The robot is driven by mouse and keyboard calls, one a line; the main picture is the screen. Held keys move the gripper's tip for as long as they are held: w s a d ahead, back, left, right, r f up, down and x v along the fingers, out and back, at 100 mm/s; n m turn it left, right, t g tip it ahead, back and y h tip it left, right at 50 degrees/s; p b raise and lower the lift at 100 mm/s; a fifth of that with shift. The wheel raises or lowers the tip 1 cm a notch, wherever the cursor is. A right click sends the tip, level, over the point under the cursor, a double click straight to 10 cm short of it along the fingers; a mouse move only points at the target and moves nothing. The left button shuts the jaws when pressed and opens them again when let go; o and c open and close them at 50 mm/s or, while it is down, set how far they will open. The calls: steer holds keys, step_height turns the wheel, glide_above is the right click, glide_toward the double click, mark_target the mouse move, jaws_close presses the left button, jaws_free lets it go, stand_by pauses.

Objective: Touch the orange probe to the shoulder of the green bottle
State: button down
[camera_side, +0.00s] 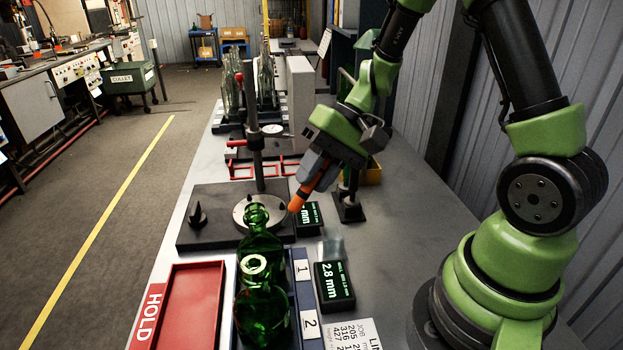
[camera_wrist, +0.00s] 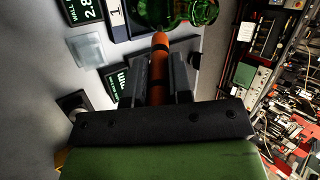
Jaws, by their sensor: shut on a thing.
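My gripper (camera_side: 314,172) is shut on the orange probe (camera_side: 302,193), which slants down and left. The probe also shows in the wrist view (camera_wrist: 159,68), between the two dark fingers, its tip toward the green glass. A green bottle (camera_side: 258,243) stands upright left of the tip in the side view, beyond another green bottle (camera_side: 262,318) nearer the camera. In the side view a gap shows between the tip and the far bottle's neck and shoulder. In the wrist view green bottle glass (camera_wrist: 178,12) lies just past the tip; contact cannot be told there.
A dark blue rack (camera_side: 294,295) with labels 1 and 2 runs beside the bottles. A gauge display (camera_side: 334,284) reads 2.8 mm. A red HOLD tray (camera_side: 190,310) lies at left. A post (camera_side: 255,150) and grey disc (camera_side: 240,212) stand behind. Clear bottles (camera_side: 230,85) are farther back.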

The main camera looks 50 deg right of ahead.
steer(key=shift+s+d+r, duration=0.1)
steer(key=shift+d+r, duration=0.25)
steer(key=shift+r, duration=0.1)
steer(key=shift+r, duration=3.4)
